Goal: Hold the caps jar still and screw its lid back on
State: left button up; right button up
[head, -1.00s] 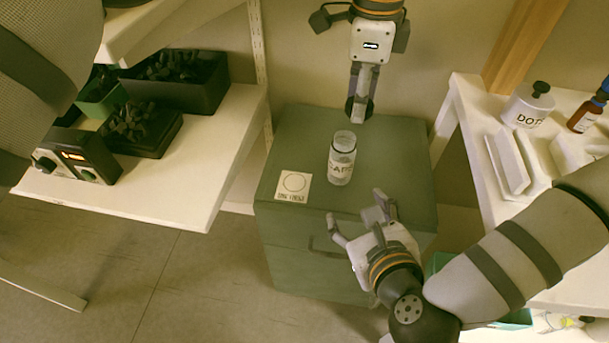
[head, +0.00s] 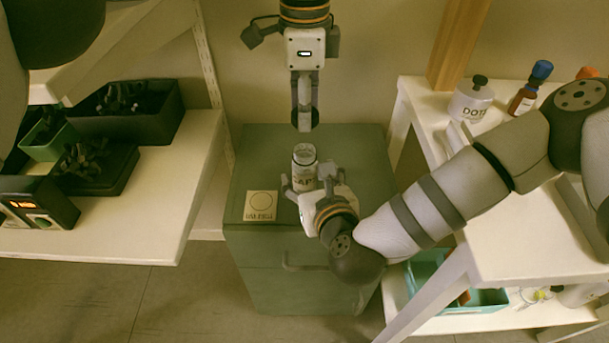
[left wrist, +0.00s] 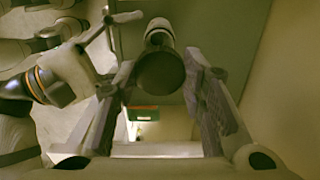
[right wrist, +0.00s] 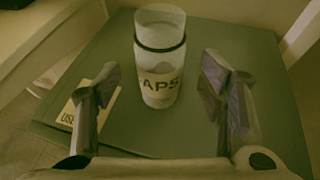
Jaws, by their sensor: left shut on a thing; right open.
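The caps jar (head: 303,162), clear with a pale label, stands upright and open-topped on the green cabinet. It also shows in the right wrist view (right wrist: 160,88). My left gripper (head: 304,112) is shut on the dark round lid (left wrist: 160,73) and holds it above the jar, with a clear gap between them. My right gripper (head: 308,181) is open low at the jar's near side. In the right wrist view its fingers (right wrist: 160,82) spread to the left and right of the jar, with gaps visible on both sides. The jar's lower part is partly hidden by this gripper in the head view.
A card with a printed circle (head: 261,206) lies on the green cabinet (head: 350,145), left of the jar. A white table at right carries a white labelled jar (head: 471,100) and a brown bottle (head: 523,100). A left shelf holds dark bins (head: 150,125). The cabinet's back right is clear.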

aim_at(308, 175)
jog(key=shift+x, duration=2.1)
grip_shut()
pick_arm(q)
jog(key=shift+f, duration=2.5)
